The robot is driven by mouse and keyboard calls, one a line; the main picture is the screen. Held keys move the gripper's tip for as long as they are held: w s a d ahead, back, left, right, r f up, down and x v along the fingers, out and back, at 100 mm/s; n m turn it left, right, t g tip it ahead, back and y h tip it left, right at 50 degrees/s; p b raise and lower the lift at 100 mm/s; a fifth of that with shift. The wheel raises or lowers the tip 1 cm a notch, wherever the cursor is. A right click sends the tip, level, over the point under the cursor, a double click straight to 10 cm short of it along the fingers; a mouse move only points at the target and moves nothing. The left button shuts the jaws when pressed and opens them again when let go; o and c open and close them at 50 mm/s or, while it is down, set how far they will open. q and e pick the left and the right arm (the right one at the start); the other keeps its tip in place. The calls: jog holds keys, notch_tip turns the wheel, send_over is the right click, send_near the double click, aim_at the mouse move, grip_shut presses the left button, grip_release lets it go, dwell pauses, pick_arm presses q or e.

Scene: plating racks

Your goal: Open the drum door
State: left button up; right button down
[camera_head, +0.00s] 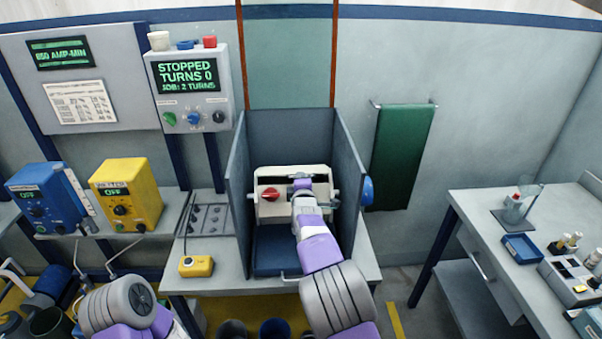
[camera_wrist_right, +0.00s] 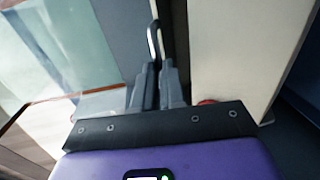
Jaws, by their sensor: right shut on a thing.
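The cream drum (camera_head: 318,181) sits inside the blue-grey three-sided enclosure (camera_head: 240,190) on the bench. A red knob (camera_head: 271,194) shows on the left part of its front. My right gripper (camera_head: 303,186) reaches to the front of the drum, and the arm hides part of the drum. In the right wrist view my right gripper (camera_wrist_right: 158,92) is shut on a thin metal loop handle (camera_wrist_right: 153,42), beside a cream panel (camera_wrist_right: 237,50). How far the door stands open cannot be told. My left arm shows at the lower left, but its gripper is not visible.
A control box (camera_head: 188,85) reads STOPPED, TURNS 0. A yellow pendant (camera_head: 196,266) lies left of the enclosure. A blue knob (camera_head: 367,191) sticks out on the enclosure's right side. A blue tray (camera_head: 276,248) lies below the drum. A side table (camera_head: 500,240) stands at right.

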pick_arm(q)
jog(key=shift+r+p, duration=1.85)
jog(key=shift+r, duration=0.5)
pick_arm(e)
jog(key=shift+w+r, duration=0.3)
jog(key=shift+r, duration=0.35)
jog(key=shift+w+r, duration=0.35)
jog(key=shift+r, duration=0.3)
jog(key=shift+w+r, duration=0.3)
jog(key=shift+r, duration=0.35)
jog(key=c, duration=1.5)
grip_release()
jog(key=shift+s, duration=0.2)
pick_arm(q)
jog(key=shift+f+b, duration=0.3)
jog(key=shift+b, duration=0.05)
pick_arm(e)
jog(key=shift+s+r, duration=0.25)
jog(key=shift+s, duration=0.95)
jog(key=shift+s+r, duration=0.2)
jog(key=shift+s, duration=1)
jog(key=shift+s+r, duration=0.25)
jog(key=shift+s, duration=0.95)
